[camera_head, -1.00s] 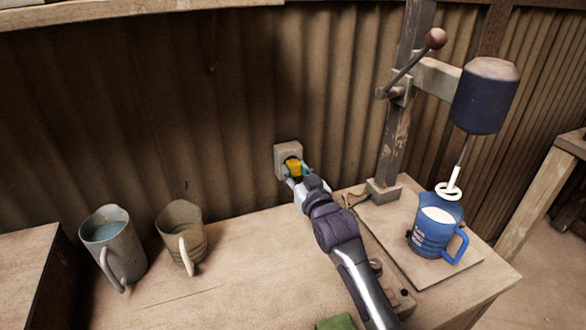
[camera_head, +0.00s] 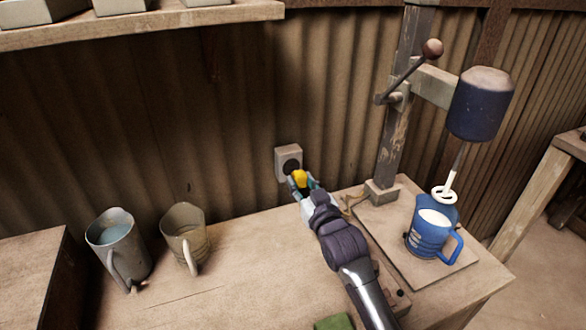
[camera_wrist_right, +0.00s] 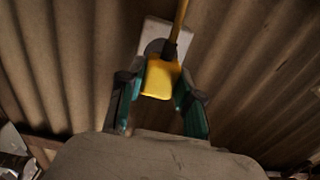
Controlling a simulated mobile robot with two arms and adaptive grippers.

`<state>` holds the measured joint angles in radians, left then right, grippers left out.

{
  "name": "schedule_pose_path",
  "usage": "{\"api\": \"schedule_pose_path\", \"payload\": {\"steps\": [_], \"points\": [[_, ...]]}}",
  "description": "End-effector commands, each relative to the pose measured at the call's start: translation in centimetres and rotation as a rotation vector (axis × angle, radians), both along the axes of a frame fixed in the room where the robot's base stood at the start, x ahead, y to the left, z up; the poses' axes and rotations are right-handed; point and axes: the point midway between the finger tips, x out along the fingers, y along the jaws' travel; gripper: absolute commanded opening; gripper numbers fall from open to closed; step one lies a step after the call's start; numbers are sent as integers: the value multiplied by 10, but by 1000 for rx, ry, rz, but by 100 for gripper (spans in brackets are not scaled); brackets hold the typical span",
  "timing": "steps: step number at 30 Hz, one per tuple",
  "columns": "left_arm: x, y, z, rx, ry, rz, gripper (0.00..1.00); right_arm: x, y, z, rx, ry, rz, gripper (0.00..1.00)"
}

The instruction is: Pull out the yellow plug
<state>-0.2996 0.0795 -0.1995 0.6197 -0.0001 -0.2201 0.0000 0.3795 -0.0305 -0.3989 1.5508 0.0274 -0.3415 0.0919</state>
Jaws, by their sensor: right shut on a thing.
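The yellow plug (camera_head: 300,178) is held in my right gripper (camera_head: 302,186), whose fingers are shut on it. In the head view the plug is apart from the wall socket (camera_head: 289,162), in front of it and a little below. The socket is a pale square box with a dark round face, now uncovered. In the right wrist view the yellow plug (camera_wrist_right: 160,78) sits between the two teal fingertips (camera_wrist_right: 158,98), with a yellow cord (camera_wrist_right: 180,22) running up from it. The pale socket box (camera_wrist_right: 165,34) shows behind. My left gripper is not in view.
A mixer stand (camera_head: 393,130) with a dark motor head (camera_head: 481,103) and white whisk stands at the right, its whisk above a blue jug (camera_head: 430,232). Two cups (camera_head: 118,248) (camera_head: 186,237) stand on the table at the left. A green cloth (camera_head: 334,322) lies at the front edge.

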Motion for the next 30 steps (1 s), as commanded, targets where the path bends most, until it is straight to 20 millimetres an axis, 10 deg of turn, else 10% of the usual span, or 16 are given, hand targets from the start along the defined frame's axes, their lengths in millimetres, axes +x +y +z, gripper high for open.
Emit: {"api": "schedule_pose_path", "payload": {"steps": [30], "points": [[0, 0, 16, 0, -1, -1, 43, -21, -8, 0, 0, 0, 0, 0]]}}
